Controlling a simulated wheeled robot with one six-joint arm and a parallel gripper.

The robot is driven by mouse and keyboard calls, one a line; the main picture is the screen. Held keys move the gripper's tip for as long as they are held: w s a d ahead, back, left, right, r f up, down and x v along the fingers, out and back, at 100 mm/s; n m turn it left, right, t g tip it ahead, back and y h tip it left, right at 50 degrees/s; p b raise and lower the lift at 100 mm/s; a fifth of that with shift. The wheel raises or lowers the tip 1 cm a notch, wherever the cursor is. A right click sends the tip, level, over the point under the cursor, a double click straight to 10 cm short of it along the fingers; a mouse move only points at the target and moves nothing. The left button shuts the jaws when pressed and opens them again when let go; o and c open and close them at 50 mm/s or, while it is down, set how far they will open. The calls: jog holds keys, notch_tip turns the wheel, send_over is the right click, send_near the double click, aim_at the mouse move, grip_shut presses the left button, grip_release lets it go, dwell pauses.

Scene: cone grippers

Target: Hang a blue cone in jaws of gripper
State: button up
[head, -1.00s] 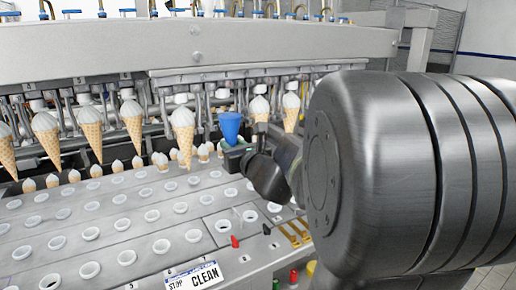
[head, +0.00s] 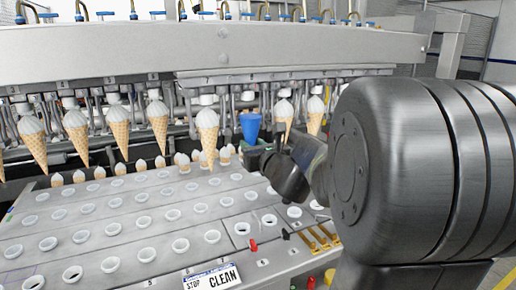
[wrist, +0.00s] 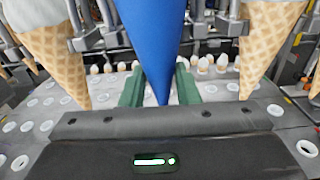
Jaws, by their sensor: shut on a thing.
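A blue cone (head: 250,126) stands upright, point down, in my gripper (head: 250,150), between two hanging ice cream cones in the head view. In the wrist view the blue cone (wrist: 150,45) rises between the two green fingers of my gripper (wrist: 158,86), which are shut on its lower part. The cone's top is cut off in the wrist view. A row of machine jaws (head: 207,96) hangs under the long grey beam, and most shown hold waffle cones. Whether the blue cone touches any of these jaws cannot be told.
Waffle cones hang close on both sides, one at the left (wrist: 55,60) and one at the right (wrist: 268,40) in the wrist view. Below lies a grey plate (head: 130,225) with rows of white-rimmed holes. Small cones stand along its back edge.

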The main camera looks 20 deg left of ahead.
jog(key=shift+x, duration=0.9)
jog(key=shift+f+b, duration=0.55)
jog(key=shift+b, duration=0.4)
dwell(1.1)
jog(key=o, duration=0.9)
jog(key=shift+o, duration=0.6)
jog(key=shift+o, duration=1.1)
jog(key=shift+s+d, duration=0.1)
jog(key=v, duration=0.8)
jog(key=shift+s+d+p, duration=0.2)
jog(key=shift+d+p, duration=0.1)
jog(key=shift+p, duration=0.15)
